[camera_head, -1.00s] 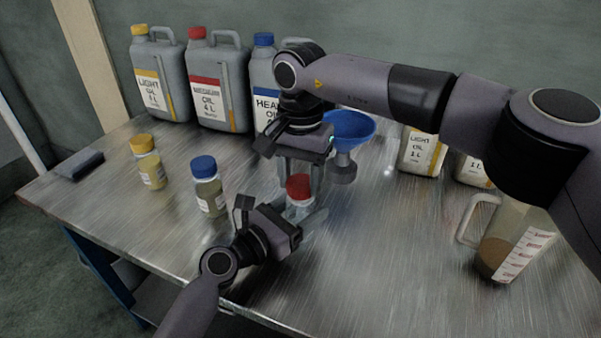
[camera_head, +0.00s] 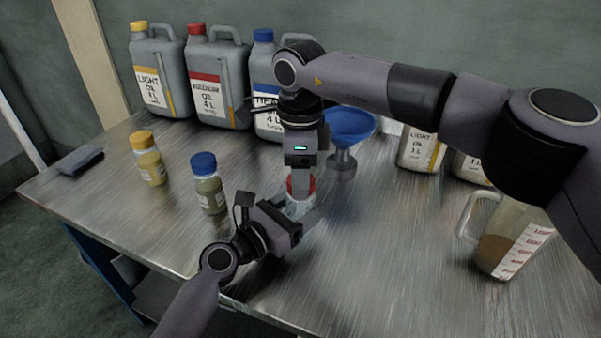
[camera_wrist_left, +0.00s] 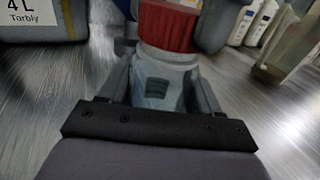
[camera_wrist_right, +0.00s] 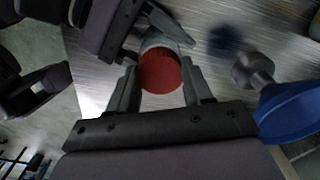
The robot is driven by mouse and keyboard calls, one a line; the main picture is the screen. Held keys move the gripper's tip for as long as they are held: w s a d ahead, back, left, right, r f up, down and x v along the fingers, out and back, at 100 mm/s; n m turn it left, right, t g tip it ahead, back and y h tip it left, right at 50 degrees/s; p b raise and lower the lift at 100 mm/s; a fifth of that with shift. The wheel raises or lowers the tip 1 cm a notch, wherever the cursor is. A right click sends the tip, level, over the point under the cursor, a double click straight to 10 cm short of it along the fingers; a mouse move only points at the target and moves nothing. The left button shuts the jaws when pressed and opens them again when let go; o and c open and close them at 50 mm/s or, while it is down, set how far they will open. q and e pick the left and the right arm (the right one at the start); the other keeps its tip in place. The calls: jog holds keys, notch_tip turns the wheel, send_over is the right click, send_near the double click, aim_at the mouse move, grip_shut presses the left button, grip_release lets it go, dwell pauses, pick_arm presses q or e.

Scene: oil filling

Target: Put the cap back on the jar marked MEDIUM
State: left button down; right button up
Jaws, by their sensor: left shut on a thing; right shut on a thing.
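A small clear jar (camera_head: 297,209) stands upright near the middle of the table, its label not readable. My left gripper (camera_head: 303,207) is shut around its body from the front; the jar also shows between the fingers in the left wrist view (camera_wrist_left: 165,88). The red cap (camera_head: 291,186) sits on top of the jar, in line with it and touching as far as I can see. My right gripper (camera_head: 302,180) points down from above and is shut on the cap, which shows between its fingers in the right wrist view (camera_wrist_right: 160,72). The thread is hidden.
A yellow-capped jar (camera_head: 151,166) and a blue-capped jar (camera_head: 209,190) stand to the left. Large oil cans (camera_head: 210,95) line the back. A blue funnel (camera_head: 349,124) stands close behind the right gripper. A measuring jug (camera_head: 497,247) is at the right. The front right table is clear.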

jog(key=m, duration=1.8)
jog(key=shift+m, duration=0.3)
jog(key=m, duration=0.4)
jog(key=shift+m, duration=0.3)
jog(key=m, duration=0.4)
jog(key=shift+m, duration=0.3)
jog(key=m, duration=0.4)
jog(key=shift+m, duration=0.3)
jog(key=m, duration=0.4)
jog(key=shift+m, duration=0.3)
jog(key=m, duration=0.3)
jog(key=o, duration=1.1)
jog(key=shift+f, duration=0.1)
jog(key=shift+c, duration=0.2)
